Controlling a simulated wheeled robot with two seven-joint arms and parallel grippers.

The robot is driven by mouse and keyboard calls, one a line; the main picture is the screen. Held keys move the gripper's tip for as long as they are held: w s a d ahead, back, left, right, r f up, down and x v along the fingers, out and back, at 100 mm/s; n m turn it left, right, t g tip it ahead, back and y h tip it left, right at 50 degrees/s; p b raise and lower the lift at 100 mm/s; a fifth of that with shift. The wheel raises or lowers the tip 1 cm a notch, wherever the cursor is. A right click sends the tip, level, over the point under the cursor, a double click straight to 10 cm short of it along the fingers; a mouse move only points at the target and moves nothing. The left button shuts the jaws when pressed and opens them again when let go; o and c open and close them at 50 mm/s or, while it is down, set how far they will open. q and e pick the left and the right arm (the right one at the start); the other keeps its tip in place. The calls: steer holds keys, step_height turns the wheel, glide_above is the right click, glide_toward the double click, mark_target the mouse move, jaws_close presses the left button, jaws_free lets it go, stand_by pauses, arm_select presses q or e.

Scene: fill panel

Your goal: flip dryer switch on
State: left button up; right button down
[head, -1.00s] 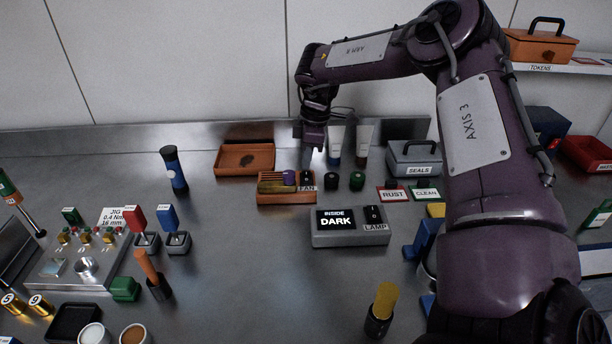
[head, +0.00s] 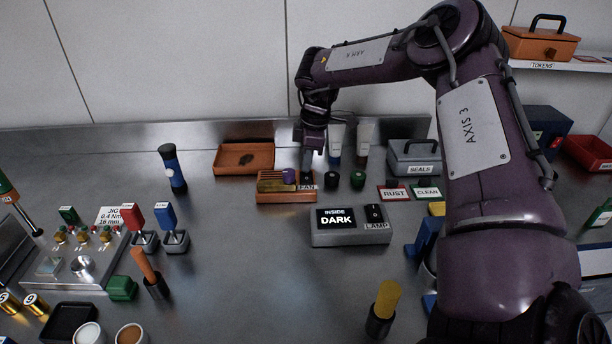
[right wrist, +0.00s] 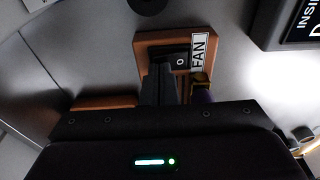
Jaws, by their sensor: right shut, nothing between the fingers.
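The dryer is an orange-brown box (head: 285,197) with a FAN label (head: 307,187), a slatted top and a purple knob (head: 289,176), near the back of the bench. Its black rocker switch (right wrist: 180,58) shows a white O mark in the right wrist view, beside the FAN label (right wrist: 199,52). My right gripper (head: 307,172) is shut and empty, pointing down at the switch end of the box. In the right wrist view its dark fingers (right wrist: 161,75) overlap the near part of the switch; I cannot tell whether they touch it. My left gripper is out of view.
A grey lamp box (head: 350,238) reading INSIDE DARK stands in front to the right. An orange tray (head: 244,158) lies behind left. The bench middle is clear.

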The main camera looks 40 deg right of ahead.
steer(key=shift+f, duration=0.25)
steer(key=shift+r+p, duration=1.75)
steer(key=shift+r, duration=1.8)
